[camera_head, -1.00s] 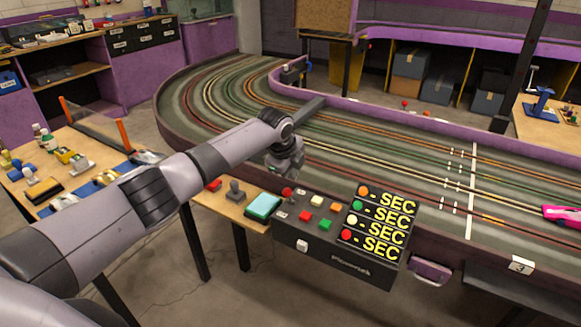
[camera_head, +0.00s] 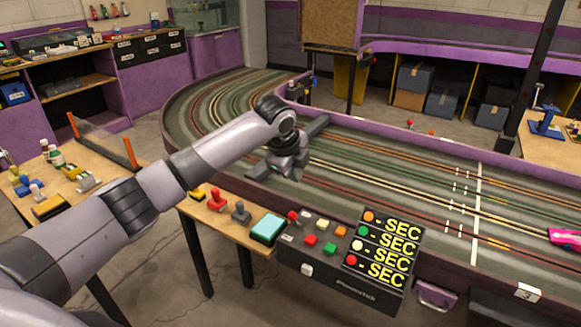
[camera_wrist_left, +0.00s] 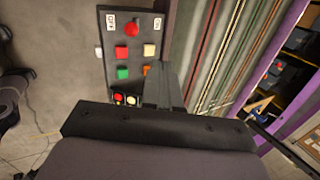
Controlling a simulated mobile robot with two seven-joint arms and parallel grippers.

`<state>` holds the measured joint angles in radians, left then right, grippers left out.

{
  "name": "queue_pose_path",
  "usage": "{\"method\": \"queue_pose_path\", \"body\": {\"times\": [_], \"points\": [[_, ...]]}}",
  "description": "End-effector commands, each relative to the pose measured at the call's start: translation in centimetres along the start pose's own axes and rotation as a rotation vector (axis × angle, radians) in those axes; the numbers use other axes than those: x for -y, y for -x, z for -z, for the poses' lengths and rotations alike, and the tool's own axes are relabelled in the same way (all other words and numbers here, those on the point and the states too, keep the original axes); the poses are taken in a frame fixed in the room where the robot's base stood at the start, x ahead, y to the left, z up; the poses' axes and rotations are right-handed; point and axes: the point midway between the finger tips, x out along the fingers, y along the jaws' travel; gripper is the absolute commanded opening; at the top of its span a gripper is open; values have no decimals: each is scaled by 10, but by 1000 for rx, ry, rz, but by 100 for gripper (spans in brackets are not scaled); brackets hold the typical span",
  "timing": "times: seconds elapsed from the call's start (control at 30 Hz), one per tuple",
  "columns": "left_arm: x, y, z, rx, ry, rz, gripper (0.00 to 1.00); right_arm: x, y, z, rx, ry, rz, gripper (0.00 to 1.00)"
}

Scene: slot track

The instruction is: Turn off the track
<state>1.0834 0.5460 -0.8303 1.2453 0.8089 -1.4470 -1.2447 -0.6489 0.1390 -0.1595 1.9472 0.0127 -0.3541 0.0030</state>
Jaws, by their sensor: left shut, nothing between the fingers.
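The black control box (camera_head: 340,286) sits at the near edge of the slot track (camera_head: 400,175). Its sloped face carries a red knob (camera_head: 293,216), a red button (camera_head: 310,240), a green button (camera_head: 330,249), a white button (camera_head: 323,225) and an orange button (camera_head: 341,232). A display panel (camera_head: 388,248) beside them reads "SEC" on several rows. My left gripper (camera_head: 291,174) is shut and empty, above the track edge behind the box, apart from it. In the left wrist view, the gripper (camera_wrist_left: 166,72) is beside the box (camera_wrist_left: 107,66), with the red knob (camera_wrist_left: 133,28) clear. My right gripper is not in view.
A wooden side table left of the box holds a teal-topped block (camera_head: 268,228), a grey joystick (camera_head: 240,212) and a red joystick (camera_head: 216,199). A pink car (camera_head: 566,237) is at the far right on the track. Another cluttered bench stands at the left.

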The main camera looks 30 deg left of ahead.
Motion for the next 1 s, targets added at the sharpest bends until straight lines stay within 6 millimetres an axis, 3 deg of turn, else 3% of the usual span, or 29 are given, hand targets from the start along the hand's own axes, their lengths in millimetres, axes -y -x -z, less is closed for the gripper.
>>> {"method": "queue_pose_path", "body": {"times": [0.33, 0.87, 1.0], "points": [[-6, 28, 0, 0, -1, 0, 0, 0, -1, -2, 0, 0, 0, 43], [-6, 30, 0, 0, 0, 0, 0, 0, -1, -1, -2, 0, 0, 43], [-12, 19, 9, -14, 14, 5, 0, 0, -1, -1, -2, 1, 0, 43]]}}
